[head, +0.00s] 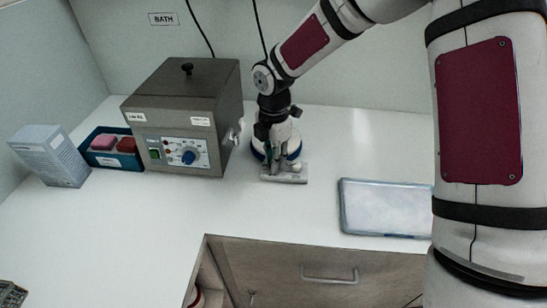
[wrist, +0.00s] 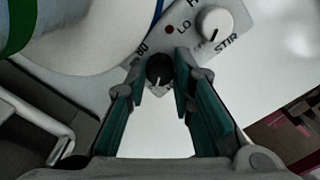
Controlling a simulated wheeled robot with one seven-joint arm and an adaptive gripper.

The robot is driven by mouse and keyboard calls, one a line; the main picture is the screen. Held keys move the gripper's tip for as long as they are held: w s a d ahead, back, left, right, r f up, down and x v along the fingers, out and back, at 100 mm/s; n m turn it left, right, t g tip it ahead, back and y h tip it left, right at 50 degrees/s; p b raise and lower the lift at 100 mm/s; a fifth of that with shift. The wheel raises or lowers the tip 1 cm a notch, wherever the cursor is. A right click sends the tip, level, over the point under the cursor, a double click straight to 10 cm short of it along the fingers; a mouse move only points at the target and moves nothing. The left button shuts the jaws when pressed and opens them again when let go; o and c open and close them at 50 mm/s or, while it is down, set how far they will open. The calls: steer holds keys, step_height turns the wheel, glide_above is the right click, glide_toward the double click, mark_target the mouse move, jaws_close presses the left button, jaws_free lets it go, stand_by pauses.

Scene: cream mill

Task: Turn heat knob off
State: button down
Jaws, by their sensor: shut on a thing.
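The black knob (wrist: 160,66) with a pale pointer line sits on the light front panel of a small device in the wrist view. The panel carries a white knob (wrist: 214,22) marked STIR, a red dot and part of a scale; the label by the black knob is mostly hidden. My gripper (wrist: 160,80) has its fingertips on either side of the black knob, closed on it. In the head view the device (head: 284,174) stands on the white counter under a round vessel (head: 288,143), and my gripper (head: 271,145) hangs in front, hiding part of both.
A grey bath box (head: 185,118) with a blue knob (head: 188,157) stands left of the device. Further left are a blue tray (head: 103,162) holding pink and red pieces and a pale carton (head: 48,155). A flat clear-lidded tray (head: 385,208) lies to the right. The front counter is clear.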

steer(key=c, duration=1.4)
jaws_free()
steer(key=shift+o, duration=0.2)
step_height(320, 180, up, 12)
